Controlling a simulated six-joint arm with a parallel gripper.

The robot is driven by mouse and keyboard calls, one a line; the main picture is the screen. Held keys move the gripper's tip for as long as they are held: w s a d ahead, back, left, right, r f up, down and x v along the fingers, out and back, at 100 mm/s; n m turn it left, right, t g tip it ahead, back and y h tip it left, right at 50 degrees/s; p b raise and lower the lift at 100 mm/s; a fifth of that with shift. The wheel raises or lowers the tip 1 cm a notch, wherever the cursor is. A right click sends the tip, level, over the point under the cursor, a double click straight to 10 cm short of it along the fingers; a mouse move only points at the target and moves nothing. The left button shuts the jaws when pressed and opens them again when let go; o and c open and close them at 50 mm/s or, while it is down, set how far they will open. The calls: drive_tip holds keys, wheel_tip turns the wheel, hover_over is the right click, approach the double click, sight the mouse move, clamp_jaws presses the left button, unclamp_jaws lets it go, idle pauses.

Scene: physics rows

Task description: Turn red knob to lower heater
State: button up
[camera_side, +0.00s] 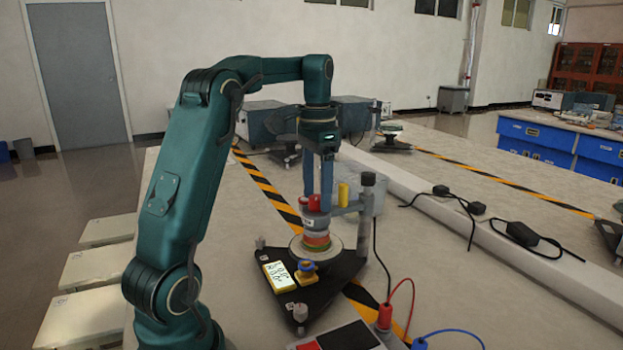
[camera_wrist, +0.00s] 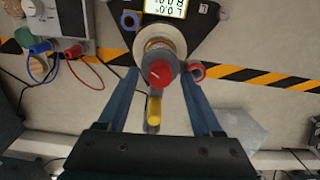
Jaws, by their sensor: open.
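The red knob (camera_wrist: 159,73), with a pale mark on its top, sits on top of a round stacked column in the wrist view. It also shows in the side view (camera_side: 314,202). My gripper (camera_wrist: 160,74) is open and points down from above. Its two blue fingers stand on either side of the red knob, apart from it in the wrist view. Contact is hard to judge in the side view, where my gripper (camera_side: 318,207) partly hides the column. No part is labelled as a heater.
The black three-cornered base (camera_side: 328,283) carries a display (camera_side: 279,276). Cables run to a box at the front.

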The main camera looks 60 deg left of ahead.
sight(317, 197)
drive_tip(key=shift+r, duration=2.55)
